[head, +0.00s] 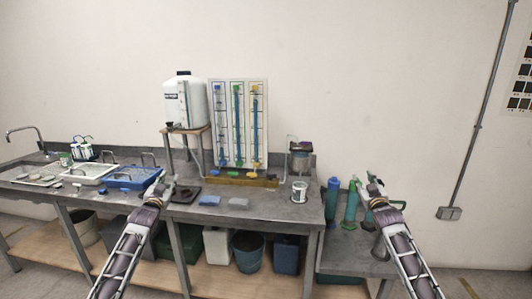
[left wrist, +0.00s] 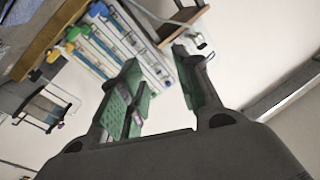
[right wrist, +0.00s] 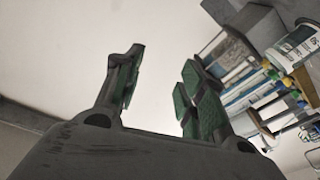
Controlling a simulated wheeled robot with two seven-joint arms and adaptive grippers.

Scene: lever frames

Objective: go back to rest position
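My left gripper (head: 168,187) is in front of the bench's front edge, near the blue tray, in the head view. In the left wrist view my left gripper (left wrist: 160,85) has its green-padded fingers spread apart with nothing between them. My right gripper (head: 371,185) is in front of the lower side table at the right in the head view. In the right wrist view my right gripper (right wrist: 157,85) also has its fingers apart and empty. Both arms reach up from the bottom of the head view, well apart from each other.
The grey bench (head: 265,212) holds a white tank (head: 196,104) on a stand, a board with coloured tubes (head: 246,92), a blue tray (head: 122,178), a white tray (head: 90,174) and a white tub (head: 299,192). Blue and green cylinders (head: 351,206) stand at the right. Bins sit below.

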